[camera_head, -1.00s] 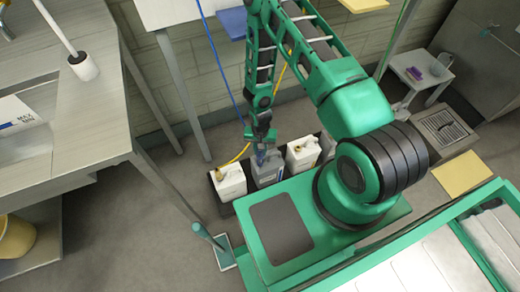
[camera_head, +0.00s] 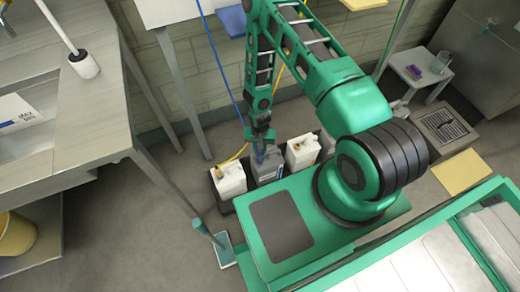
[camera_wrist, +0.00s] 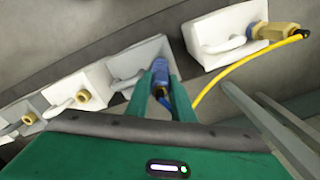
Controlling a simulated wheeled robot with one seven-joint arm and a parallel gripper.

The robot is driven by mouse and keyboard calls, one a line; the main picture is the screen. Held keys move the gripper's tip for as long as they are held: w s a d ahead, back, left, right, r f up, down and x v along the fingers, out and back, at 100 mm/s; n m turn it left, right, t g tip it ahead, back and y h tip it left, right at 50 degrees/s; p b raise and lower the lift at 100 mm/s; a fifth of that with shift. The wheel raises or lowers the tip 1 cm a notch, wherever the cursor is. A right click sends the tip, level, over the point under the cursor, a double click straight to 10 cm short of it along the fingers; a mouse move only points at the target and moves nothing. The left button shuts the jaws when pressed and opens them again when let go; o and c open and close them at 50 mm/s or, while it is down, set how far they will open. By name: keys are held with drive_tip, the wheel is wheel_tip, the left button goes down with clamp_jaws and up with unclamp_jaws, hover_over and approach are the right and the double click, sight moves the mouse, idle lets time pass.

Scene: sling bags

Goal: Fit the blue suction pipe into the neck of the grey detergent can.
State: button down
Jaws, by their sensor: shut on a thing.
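The grey detergent can (camera_head: 267,171) stands in a dark tray between two white cans. In the wrist view the grey can (camera_wrist: 148,52) is behind my fingertips. My gripper (camera_head: 260,150) is right over the can's top. In the wrist view my gripper (camera_wrist: 161,84) is shut on the blue suction pipe (camera_wrist: 160,69), at its blue end fitting. A blue hose runs from the fitting back between my fingers. The fitting is at the can's neck area. The neck is hidden, so I cannot tell whether the pipe is inside it or just above.
A white can (camera_head: 231,183) with a brass fitting and yellow hose (camera_head: 240,152) stands to the left. Another white can (camera_head: 302,153) stands to the right. The dark tray (camera_head: 222,206) sits against my base. A table (camera_head: 90,130) is at the left.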

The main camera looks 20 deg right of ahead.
drive_tip(key=shift+s+f, duration=0.1)
drive_tip(key=shift+f, duration=1.7)
drive_tip(key=c, duration=1.5)
unclamp_jaws()
drive_tip(key=shift+o, duration=0.2)
drive_tip(key=shift+w+r, duration=0.15)
drive_tip(key=shift+r, duration=1.2)
drive_tip(key=shift+w+r, duration=0.2)
drive_tip(key=shift+r, duration=1.2)
drive_tip(key=shift+w+r, duration=0.15)
drive_tip(key=shift+r, duration=1.2)
drive_tip(key=shift+s, duration=0.35)
